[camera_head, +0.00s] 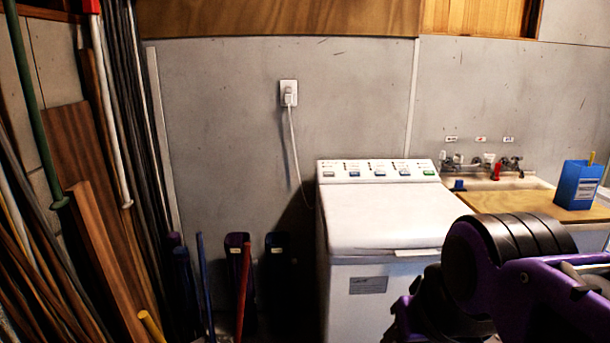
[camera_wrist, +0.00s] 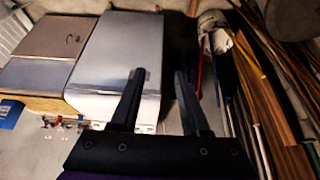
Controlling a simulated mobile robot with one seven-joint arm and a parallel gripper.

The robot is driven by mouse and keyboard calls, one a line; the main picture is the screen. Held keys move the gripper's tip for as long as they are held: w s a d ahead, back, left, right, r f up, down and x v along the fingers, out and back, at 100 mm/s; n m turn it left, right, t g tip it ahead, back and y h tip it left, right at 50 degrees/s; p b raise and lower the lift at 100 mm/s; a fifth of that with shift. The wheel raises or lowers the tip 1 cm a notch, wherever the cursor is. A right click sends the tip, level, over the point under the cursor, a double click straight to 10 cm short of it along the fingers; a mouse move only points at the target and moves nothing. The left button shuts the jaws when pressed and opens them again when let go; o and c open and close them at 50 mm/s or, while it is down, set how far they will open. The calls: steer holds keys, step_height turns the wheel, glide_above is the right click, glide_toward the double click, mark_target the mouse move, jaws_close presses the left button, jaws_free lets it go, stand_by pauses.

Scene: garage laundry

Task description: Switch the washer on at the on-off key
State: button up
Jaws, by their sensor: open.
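The washer (camera_head: 385,225) is a white top-loader against the back wall, with its lid shut. Its control panel (camera_head: 376,166) runs along the back edge with a row of keys: a grey one (camera_head: 328,174) at the left, several blue ones, and a green key (camera_head: 429,173) at the right end. I cannot read the labels, so I cannot tell which is the on-off key. In the wrist view the washer (camera_wrist: 120,50) shows upside down, its panel partly hidden behind my gripper. My gripper (camera_wrist: 160,71) is open and empty, apart from the keys.
A plugged cord hangs from a wall outlet (camera_head: 289,93). A sink (camera_head: 500,183) with taps, a wooden board (camera_head: 525,200) and a blue box (camera_head: 578,185) are right of the washer. Poles and planks (camera_head: 95,230) lean at the left. My purple arm covers the lower right.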

jaws_close()
stand_by(1.4)
